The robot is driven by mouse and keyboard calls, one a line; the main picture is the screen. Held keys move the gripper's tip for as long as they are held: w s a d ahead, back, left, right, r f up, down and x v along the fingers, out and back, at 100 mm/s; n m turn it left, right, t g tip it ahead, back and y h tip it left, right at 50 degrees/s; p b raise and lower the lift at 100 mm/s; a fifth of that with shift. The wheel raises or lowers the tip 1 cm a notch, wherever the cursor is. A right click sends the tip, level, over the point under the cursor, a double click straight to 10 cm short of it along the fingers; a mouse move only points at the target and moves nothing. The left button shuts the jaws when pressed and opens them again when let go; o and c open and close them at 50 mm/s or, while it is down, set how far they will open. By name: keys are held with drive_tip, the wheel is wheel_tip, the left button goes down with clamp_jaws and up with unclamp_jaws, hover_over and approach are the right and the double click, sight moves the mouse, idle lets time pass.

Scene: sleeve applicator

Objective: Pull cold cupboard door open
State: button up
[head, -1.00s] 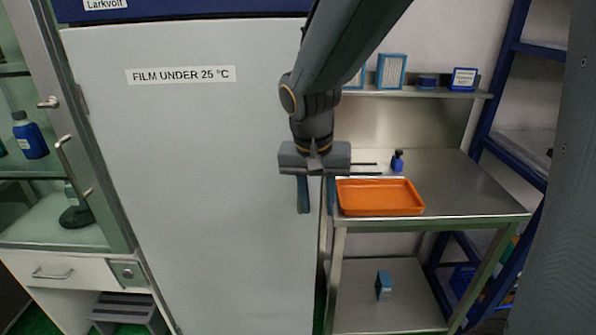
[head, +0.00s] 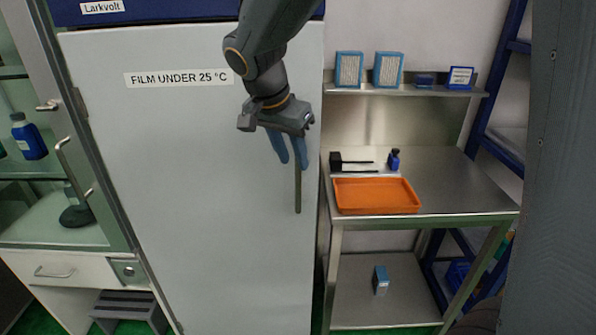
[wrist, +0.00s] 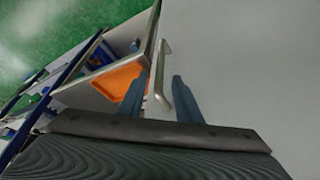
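The cold cupboard door (head: 200,200) is a large pale grey panel labelled "FILM UNDER 25 °C" and appears shut. Its vertical bar handle (head: 298,190) is near the door's right edge, with its upper part hidden behind my gripper. My gripper (head: 293,163) is in front of the door at the handle's upper part, its two blue fingers apart. In the wrist view, the handle (wrist: 162,75) rises between the spread fingers of my gripper (wrist: 160,88). I cannot tell whether either finger touches it.
A steel table (head: 455,190) stands right of the cupboard with an orange tray (head: 375,196) and a blue bottle (head: 394,160). A wall shelf (head: 410,92) holds several blue boxes. A glass-fronted cabinet (head: 60,180) stands at the left.

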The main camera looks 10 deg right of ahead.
sight(296, 168)
drive_tip(key=p+x, duration=0.1)
drive_tip(key=x, duration=0.5)
drive_tip(key=shift+d+f, duration=0.1)
drive_tip(key=shift+f, duration=0.15)
drive_tip(key=shift+c, duration=0.4)
clamp_jaws()
